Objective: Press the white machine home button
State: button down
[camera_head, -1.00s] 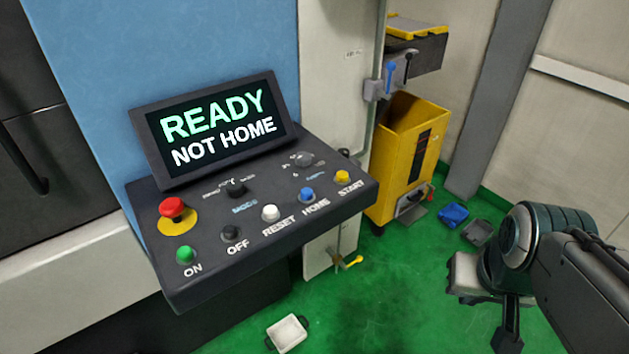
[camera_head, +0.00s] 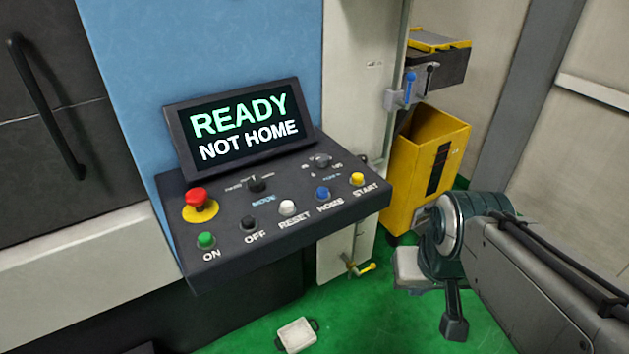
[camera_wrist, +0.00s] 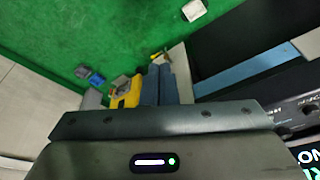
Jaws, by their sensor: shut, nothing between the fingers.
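The control panel (camera_head: 290,225) stands at the left of centre in the head view, under a screen (camera_head: 245,125) reading "READY NOT HOME". The button labelled HOME (camera_head: 323,193) is blue. The white button (camera_head: 288,208) beside it is labelled RESET. My arm reaches in from the right, with its wrist right of the panel and apart from it. My gripper (camera_wrist: 160,72) shows in the wrist view, shut and empty, pointing over the green floor. Its fingertips cannot be made out clearly in the head view. The panel's edge (camera_wrist: 285,112) shows at the right of the wrist view.
A red emergency stop (camera_head: 198,199), a green ON button (camera_head: 206,240), a black OFF button (camera_head: 248,222) and a yellow START button (camera_head: 357,180) share the panel. A yellow bin (camera_head: 425,165) stands behind my wrist. A white tray (camera_head: 297,335) lies on the floor.

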notch_tip(320, 180, up, 11)
jog(key=m+t+y, duration=0.1)
jog(key=t+y, duration=0.3)
jog(key=y, duration=0.2)
send_over(325, 193)
jog(key=shift+w+f, duration=0.1)
jog(key=shift+f, duration=0.05)
notch_tip(325, 193, down, 8)
jog(key=b, duration=0.5)
jog(key=shift+r, duration=0.2)
jog(key=shift+f+b, duration=0.65)
jog(key=shift+b, duration=0.3)
jog(key=shift+f, duration=0.1)
jog(key=shift+f+b, duration=0.3)
jog(key=shift+b, duration=0.35)
